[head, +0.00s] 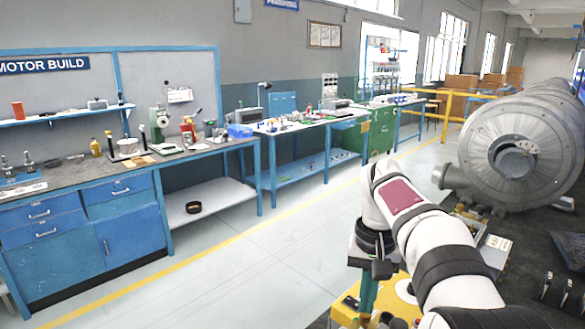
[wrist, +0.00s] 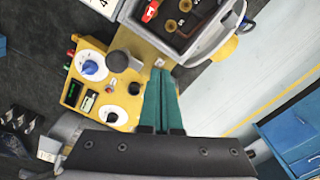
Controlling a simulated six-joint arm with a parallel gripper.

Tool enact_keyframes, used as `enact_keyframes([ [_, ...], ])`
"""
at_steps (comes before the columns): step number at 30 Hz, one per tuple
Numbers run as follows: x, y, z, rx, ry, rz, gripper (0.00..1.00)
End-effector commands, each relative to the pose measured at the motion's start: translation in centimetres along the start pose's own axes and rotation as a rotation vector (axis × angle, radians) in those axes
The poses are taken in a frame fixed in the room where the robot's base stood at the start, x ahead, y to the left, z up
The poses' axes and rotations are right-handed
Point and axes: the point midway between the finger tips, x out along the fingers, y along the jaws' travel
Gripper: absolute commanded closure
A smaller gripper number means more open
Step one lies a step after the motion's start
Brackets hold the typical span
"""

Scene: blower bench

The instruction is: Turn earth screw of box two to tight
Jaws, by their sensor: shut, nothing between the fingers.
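My gripper (wrist: 159,72) is shut and empty, its teal fingers lying together. In the wrist view the fingertips end over the yellow plate, just below a grey open box (wrist: 190,62). The box has a dark inside with brass round screw heads (wrist: 171,25) and a red part (wrist: 150,10). I cannot tell whether this is box two, nor which screw is the earth screw or how it is set. In the head view my gripper (head: 367,298) points down beside a yellow panel (head: 345,308); the screws do not show there.
Left of the fingers, the yellow panel carries a blue knob (wrist: 89,67), a dark round knob (wrist: 117,61) and small displays. A large grey blower (head: 520,150) stands at the right. A blue workbench (head: 80,225) is across the clear floor aisle.

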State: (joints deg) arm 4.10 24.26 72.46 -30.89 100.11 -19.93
Motion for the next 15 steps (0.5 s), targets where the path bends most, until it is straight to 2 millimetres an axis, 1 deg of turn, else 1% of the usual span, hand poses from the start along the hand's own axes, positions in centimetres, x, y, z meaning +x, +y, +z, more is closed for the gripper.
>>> enact_keyframes([
  [1,-0.7,0.0,-0.1,0.0,0.002,-0.001,1.0],
  [4,-1.6,0.0,0.0,-0.001,0.001,0.0,1.0],
  [12,-1.9,0.0,0.0,0.0,-0.001,-0.001,1.0],
  [15,-2.8,0.0,-0.2,0.0,0.0,0.0,1.0],
])
